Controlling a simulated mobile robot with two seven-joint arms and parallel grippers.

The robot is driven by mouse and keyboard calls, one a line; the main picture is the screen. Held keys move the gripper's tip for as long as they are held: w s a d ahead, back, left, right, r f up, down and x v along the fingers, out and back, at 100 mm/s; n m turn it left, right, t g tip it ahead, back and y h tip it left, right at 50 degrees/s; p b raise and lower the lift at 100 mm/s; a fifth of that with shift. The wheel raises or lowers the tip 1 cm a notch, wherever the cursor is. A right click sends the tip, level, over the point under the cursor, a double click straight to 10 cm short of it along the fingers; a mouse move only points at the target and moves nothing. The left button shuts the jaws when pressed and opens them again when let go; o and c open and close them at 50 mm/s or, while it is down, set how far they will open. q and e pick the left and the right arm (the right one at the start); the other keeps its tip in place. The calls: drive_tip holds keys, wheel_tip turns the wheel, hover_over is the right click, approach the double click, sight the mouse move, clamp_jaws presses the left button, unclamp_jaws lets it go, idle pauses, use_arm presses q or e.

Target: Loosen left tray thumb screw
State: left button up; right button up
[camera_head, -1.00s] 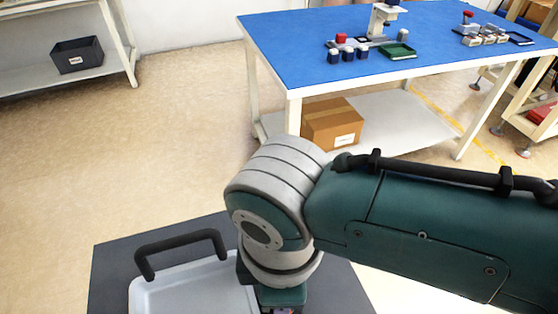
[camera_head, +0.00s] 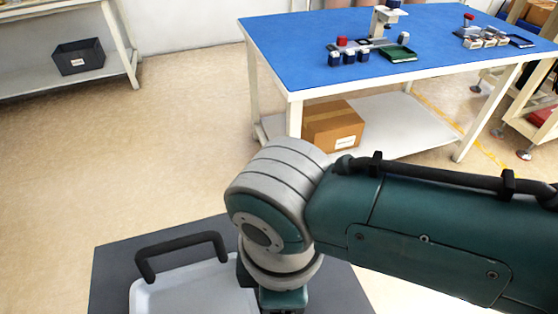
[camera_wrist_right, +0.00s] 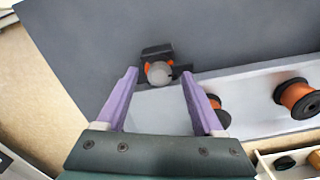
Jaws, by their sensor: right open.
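The thumb screw (camera_wrist_right: 159,75), a round grey knob with orange at its sides, sits at a dark bracket (camera_wrist_right: 157,52) by the tray's edge in the right wrist view. My right gripper (camera_wrist_right: 158,82) is open. Its two purple fingers point toward the knob, with a fingertip to either side; I cannot tell whether they touch it. The pale tray (camera_wrist_right: 240,92) also shows at the lower left of the head view (camera_head: 185,292), with a black handle (camera_head: 180,243). My right wrist hides the screw there. My left gripper is not in view.
Orange spools (camera_wrist_right: 298,97) lie in the tray, one partly behind a finger. The tray rests on a dark grey surface (camera_head: 112,270). A blue-topped table (camera_head: 290,50) with small parts stands beyond, a cardboard box (camera_head: 325,125) on its lower shelf. Open floor lies at left.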

wheel_tip(320, 180, up, 10)
drive_tip(key=p, duration=0.2)
drive_tip(key=shift+p, duration=0.4)
drive_tip(key=shift+f, duration=0.1)
